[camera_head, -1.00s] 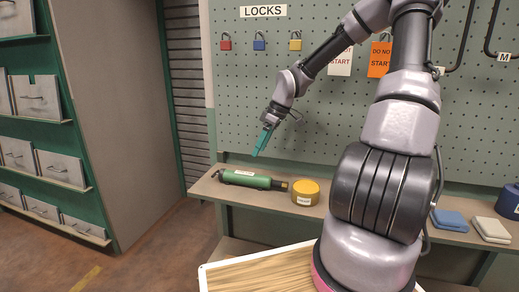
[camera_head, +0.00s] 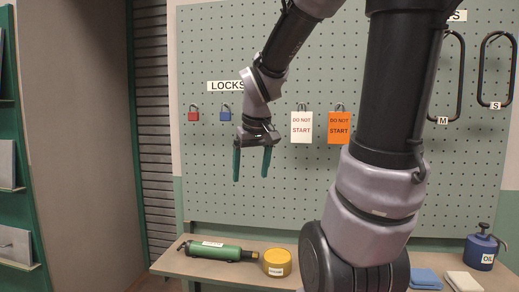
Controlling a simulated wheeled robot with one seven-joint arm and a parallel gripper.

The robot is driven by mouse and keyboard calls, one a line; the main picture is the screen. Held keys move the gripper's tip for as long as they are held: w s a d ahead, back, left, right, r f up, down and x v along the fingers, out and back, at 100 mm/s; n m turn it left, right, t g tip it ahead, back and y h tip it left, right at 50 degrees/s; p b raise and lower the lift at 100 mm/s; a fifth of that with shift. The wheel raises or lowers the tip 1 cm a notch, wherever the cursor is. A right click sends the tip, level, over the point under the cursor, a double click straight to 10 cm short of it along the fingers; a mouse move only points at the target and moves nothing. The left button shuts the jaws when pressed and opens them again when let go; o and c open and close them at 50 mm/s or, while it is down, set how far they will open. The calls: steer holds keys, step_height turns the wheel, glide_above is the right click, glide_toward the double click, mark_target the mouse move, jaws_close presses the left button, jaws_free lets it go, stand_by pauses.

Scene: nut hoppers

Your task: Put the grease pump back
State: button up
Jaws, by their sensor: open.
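A green cylinder with a dark nozzle end and a white label, which looks like the grease pump (camera_head: 222,251), lies on its side on the wooden shelf (camera_head: 190,270) under the pegboard. Its label is too small to read. My gripper (camera_head: 251,177) is open and empty, with its two green fingers pointing down. In the picture it is above the green cylinder, in front of the pegboard and clear of the shelf.
A yellow round tin (camera_head: 277,262) stands right of the cylinder's nozzle. A blue oil can (camera_head: 482,250), a blue cloth (camera_head: 425,278) and a pale cloth (camera_head: 464,281) are at right. The pegboard (camera_head: 210,170) holds a red padlock (camera_head: 194,114), a blue padlock (camera_head: 225,114) and tags.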

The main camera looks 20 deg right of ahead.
steer(key=s+a+r+m+t+y, duration=0.1)
steer(key=s+r+m+t+y, duration=0.1)
steer(key=s+r+m, duration=0.2)
steer(key=s+r, duration=0.3)
steer(key=s, duration=0.1)
steer(key=shift+s+t+y, duration=0.2)
steer(key=shift+t+y, duration=0.1)
steer(key=shift+t, duration=0.1)
stand_by(0.7)
